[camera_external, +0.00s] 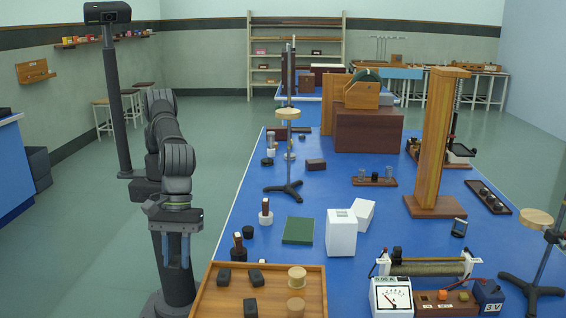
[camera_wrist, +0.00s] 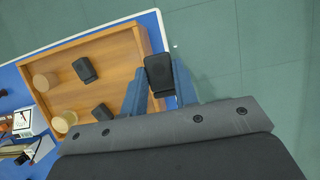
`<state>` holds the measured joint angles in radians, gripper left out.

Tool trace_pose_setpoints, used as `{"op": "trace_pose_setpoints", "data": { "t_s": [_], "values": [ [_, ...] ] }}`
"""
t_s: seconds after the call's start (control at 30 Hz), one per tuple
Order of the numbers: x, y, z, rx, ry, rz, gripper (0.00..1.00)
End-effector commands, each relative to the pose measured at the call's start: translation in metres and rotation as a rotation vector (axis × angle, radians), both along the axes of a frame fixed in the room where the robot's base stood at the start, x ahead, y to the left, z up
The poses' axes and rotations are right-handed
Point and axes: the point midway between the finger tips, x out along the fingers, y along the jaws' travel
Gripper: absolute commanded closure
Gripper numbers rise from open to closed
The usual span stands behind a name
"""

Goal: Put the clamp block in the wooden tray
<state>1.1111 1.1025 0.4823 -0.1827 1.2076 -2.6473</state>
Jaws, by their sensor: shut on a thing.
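My gripper (camera_external: 178,262) hangs in the external view just left of the wooden tray (camera_external: 209,303), its blue fingers pointing down. In the wrist view, my gripper (camera_wrist: 158,90) is shut on a dark block (camera_wrist: 159,70), which I take as the clamp block. The block overlaps the tray's right rim there, with green floor beyond it. In the external view I cannot make out the held block. The tray also shows in the wrist view (camera_wrist: 105,55), at the left. Its near edge is cut off in the external view.
The tray holds several dark blocks (camera_external: 256,278) and two round wooden pieces (camera_external: 297,277). Dark bottles (camera_external: 239,250) stand behind the tray. Bare tray floor shows between the pieces.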

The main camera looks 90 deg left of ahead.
Motion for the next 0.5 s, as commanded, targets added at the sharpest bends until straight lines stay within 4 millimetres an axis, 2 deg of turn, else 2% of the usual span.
{"op": "trace_pose_setpoints", "data": {
  "t_s": [0.1, 0.23, 0.5],
  "values": [
    [0.029, 0.000, -0.018, 0.000, 0.000, 0.003, 0.98],
    [0.054, -0.001, -0.033, 0.000, 0.000, 0.002, 0.98],
    [0.080, -0.001, -0.048, -0.001, -0.001, 0.000, 0.98]
  ]
}}
